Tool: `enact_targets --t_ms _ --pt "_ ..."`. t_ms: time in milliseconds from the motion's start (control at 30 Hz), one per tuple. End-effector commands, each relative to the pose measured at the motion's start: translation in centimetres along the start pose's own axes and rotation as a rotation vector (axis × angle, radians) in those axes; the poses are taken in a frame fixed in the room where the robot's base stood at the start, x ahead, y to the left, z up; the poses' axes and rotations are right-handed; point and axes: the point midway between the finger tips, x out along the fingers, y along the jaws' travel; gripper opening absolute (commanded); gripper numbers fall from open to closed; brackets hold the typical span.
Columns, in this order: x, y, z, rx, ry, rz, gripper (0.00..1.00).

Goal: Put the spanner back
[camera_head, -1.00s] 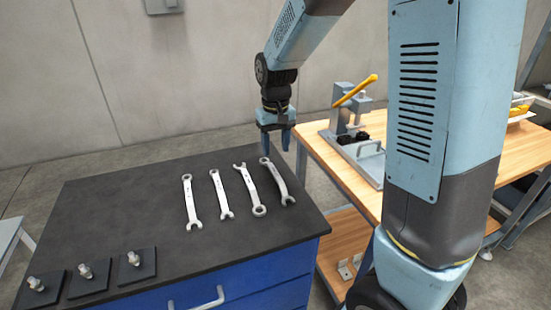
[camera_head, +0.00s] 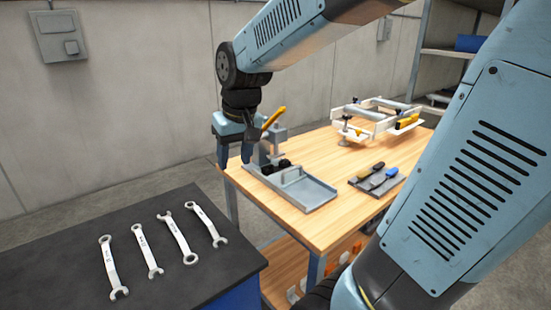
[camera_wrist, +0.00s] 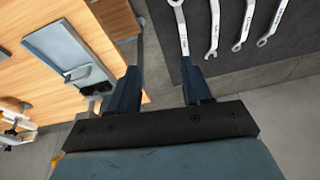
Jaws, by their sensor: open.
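Several silver spanners lie side by side on the black top of a blue cabinet (camera_head: 215,275). In the head view they are a left spanner (camera_head: 112,268), a second spanner (camera_head: 148,251), a third spanner (camera_head: 177,239) and a right spanner (camera_head: 206,224). My gripper (camera_head: 234,160) is open and empty, above the gap between the cabinet and the wooden bench. In the wrist view its two fingers (camera_wrist: 160,90) are spread apart, with the nearest spanner (camera_wrist: 182,28) beyond the finger on the right, apparently not held.
The wooden bench (camera_head: 325,232) carries a grey tray fixture (camera_head: 310,195) with a yellow-handled lever (camera_head: 273,117), a pad with screwdrivers (camera_head: 375,180) and a white frame (camera_head: 385,118). A shelf unit (camera_head: 440,70) stands behind. The cabinet top behind the spanners is clear.

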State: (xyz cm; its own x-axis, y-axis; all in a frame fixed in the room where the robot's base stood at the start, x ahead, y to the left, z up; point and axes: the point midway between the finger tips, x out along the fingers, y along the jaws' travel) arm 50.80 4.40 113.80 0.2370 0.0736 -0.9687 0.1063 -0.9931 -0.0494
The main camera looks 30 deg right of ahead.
Motion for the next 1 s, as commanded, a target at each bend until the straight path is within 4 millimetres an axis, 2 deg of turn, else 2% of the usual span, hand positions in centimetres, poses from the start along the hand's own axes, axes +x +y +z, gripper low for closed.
enact_targets --t_ms 33,200,500,700,1000 --pt "-1.0 0.5 1.0 0.011 0.028 0.003 0.49" --pt "-3.6 1.7 4.3 0.036 0.107 0.021 0.49" --pt "-6.2 2.8 9.5 0.073 0.22 0.069 0.49" --pt "-6.7 2.9 10.8 0.082 0.247 0.085 0.49" --pt "-6.7 2.9 10.8 0.082 0.248 0.085 0.49"
